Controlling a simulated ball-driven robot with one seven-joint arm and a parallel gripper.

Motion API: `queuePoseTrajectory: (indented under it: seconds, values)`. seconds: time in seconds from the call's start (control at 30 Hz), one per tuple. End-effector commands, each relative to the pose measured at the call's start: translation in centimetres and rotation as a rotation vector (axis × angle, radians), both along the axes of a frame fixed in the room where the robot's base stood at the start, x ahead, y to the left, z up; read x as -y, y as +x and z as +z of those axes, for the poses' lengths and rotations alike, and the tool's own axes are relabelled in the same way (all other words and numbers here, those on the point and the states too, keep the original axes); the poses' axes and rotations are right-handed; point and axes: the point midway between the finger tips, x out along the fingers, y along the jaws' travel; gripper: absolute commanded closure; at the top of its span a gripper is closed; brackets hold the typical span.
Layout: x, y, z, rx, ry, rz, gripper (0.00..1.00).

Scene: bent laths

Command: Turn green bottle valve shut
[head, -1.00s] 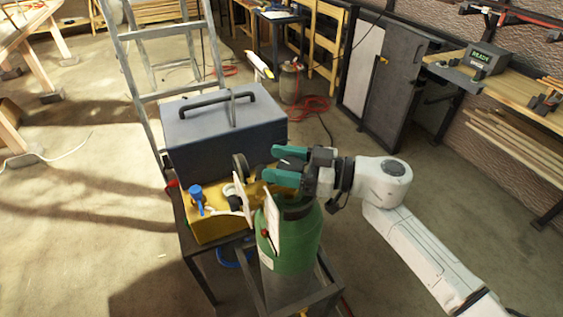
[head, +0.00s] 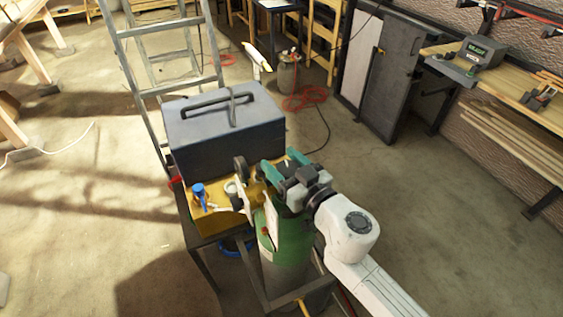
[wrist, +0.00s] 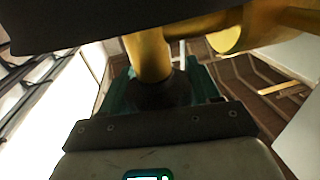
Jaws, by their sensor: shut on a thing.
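The green bottle (head: 268,240) stands upright in a dark metal frame, with a white tag hanging on its side. My gripper (head: 276,178) is at the top of the bottle, its teal fingers shut around the valve. In the head view the gripper hides most of the valve. The wrist view shows the brass valve body (wrist: 150,55) close up, with a dark round part (wrist: 163,93) at its end between the teal fingers. How far the valve is turned cannot be told.
The floor to the right is open.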

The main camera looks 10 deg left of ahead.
Motion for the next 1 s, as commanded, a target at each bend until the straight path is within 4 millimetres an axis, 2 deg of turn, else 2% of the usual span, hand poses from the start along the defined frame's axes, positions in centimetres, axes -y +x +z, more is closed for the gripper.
queuePoseTrajectory:
  seconds: [0.2, 0.5, 1.0]
  values:
    - [-0.01, 0.00, -0.29, -0.003, 0.008, -0.174, 0.69]
    - [0.22, 0.18, -0.40, -0.001, 0.003, -0.335, 0.69]
    - [0.62, 0.43, 0.01, 0.002, 0.001, -0.452, 0.69]
